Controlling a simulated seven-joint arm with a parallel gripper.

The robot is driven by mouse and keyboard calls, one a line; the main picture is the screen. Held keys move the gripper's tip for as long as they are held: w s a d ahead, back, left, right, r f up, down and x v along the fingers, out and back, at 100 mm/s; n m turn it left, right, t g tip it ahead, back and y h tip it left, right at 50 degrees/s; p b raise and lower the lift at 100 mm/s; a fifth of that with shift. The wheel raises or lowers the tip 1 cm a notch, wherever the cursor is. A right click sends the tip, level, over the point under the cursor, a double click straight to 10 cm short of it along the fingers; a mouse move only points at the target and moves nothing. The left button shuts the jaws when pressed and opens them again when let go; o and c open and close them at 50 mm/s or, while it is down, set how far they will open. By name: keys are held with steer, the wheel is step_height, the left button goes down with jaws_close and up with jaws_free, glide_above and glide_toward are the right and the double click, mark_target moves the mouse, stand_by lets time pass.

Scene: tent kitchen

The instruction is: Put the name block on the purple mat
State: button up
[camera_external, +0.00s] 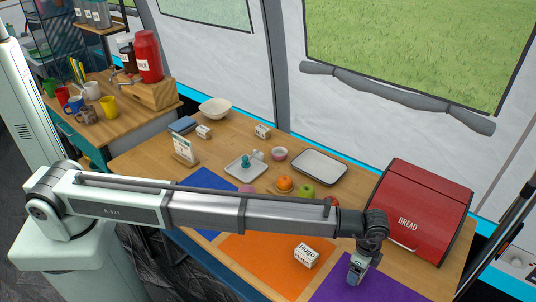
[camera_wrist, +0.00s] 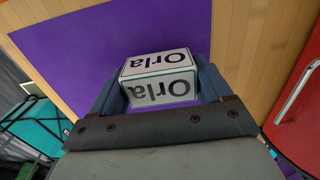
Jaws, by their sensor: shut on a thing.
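My gripper (camera_external: 356,275) is at the front right, over the purple mat (camera_external: 392,287). It is shut on a white name block (camera_wrist: 160,88) that reads "Orla" upside down in the wrist view, one finger on each side. Behind the block the purple mat (camera_wrist: 120,45) spreads out; whether the block touches it I cannot tell. In the external view the held block is mostly hidden by the fingers. Another white name block, reading "Hugo" (camera_external: 306,255), sits on the orange mat (camera_external: 265,262) left of my gripper.
A red bread box (camera_external: 418,208) stands right of the purple mat, also at the right edge of the wrist view (camera_wrist: 298,110). A blue mat (camera_external: 205,185) lies left.

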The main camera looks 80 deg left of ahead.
steer(key=shift+f, duration=0.95)
steer(key=shift+f, duration=0.1)
steer(key=o, duration=1)
step_height(320, 180, up, 12)
steer(key=shift+r, duration=0.15)
